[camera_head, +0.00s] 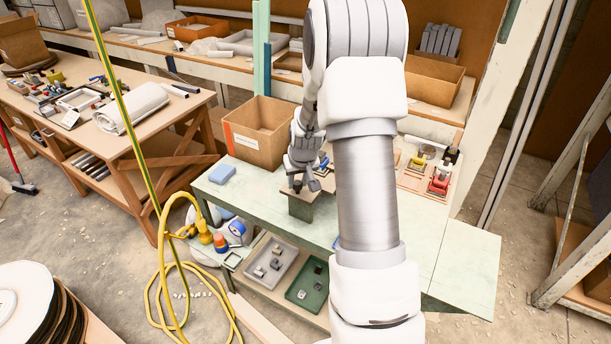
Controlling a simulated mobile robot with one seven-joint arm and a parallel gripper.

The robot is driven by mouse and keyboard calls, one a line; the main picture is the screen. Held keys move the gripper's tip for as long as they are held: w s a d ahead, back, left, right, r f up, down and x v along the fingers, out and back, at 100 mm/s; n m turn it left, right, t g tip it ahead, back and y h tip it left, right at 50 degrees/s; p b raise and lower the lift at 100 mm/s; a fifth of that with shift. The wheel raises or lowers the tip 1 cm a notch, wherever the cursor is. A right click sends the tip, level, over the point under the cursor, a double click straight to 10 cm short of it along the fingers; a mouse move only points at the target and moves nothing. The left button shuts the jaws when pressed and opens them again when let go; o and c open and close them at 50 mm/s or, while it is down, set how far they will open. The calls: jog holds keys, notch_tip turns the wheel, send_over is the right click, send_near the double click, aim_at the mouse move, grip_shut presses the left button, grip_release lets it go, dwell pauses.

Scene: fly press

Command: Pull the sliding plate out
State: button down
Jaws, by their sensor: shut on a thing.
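My gripper (298,186) points down over the green bench, left of my forearm. It is shut, with its fingertips at the top of a small grey-green block with a brownish front (301,208). This seems to be where the sliding plate is, but the plate's outline is too small to make out. My own arm runs down the middle of the view and hides the bench to the right of the gripper. The fly press cannot be made out clearly.
A cardboard box (258,132) stands behind. Red and yellow tools (438,180) stand at the right. Two trays (270,262) sit on a lower shelf. A yellow hose (160,290) lies on the floor.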

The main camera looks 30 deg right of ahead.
jog(key=shift+s+a, duration=0.4)
jog(key=shift+a, duration=0.25)
jog(key=c, duration=0.6)
grip_release()
jog(key=shift+o, duration=0.2)
jog(key=shift+r, duration=0.1)
jog(key=v, duration=1.7)
jog(key=shift+r, duration=0.15)
